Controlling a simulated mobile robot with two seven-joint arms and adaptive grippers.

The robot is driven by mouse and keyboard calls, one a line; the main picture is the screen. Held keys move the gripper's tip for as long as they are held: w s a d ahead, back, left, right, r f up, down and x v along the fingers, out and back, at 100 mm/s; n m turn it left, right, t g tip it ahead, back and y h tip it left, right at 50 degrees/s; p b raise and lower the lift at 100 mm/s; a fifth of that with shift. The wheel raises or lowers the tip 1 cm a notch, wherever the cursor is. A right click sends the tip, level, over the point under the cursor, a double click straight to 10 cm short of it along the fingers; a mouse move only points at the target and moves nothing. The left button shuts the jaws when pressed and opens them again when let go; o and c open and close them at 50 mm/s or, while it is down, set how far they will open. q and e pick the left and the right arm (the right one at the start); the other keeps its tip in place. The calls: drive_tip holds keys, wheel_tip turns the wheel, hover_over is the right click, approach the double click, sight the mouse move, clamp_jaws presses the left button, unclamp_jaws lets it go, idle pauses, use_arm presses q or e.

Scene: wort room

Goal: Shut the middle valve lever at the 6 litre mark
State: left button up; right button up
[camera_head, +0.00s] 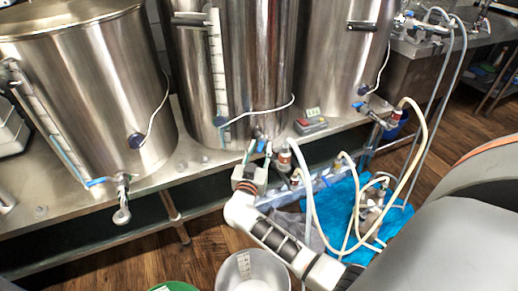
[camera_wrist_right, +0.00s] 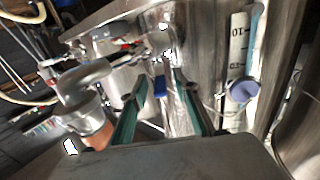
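The middle steel kettle (camera_head: 260,60) stands on the bench with its valve low at the front. The valve's blue lever (camera_head: 262,145) shows beside my right gripper (camera_head: 254,152), whose arm reaches up from below. In the wrist view, my right gripper (camera_wrist_right: 160,82) has its two teal-padded fingers apart. A small blue part (camera_wrist_right: 158,88), apparently the lever, shows between them; contact cannot be told. A steel pot (camera_head: 226,276) with a white scale (camera_head: 244,265) inside stands on the floor below; its liquid level is not readable. My left gripper is out of view.
Kettles stand left (camera_head: 90,90) and right (camera_head: 340,55) on the steel bench (camera_head: 200,160). Pale hoses (camera_head: 312,200) loop beside my right arm, near a blue cloth (camera_head: 342,205). A green-rimmed container (camera_head: 174,287) is at the bottom edge. Wood floor (camera_head: 120,265) is open at front left.

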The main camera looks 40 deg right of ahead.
drive_tip(key=shift+w+d+r, duration=0.1)
drive_tip(key=shift+d, duration=0.05)
clamp_jaws()
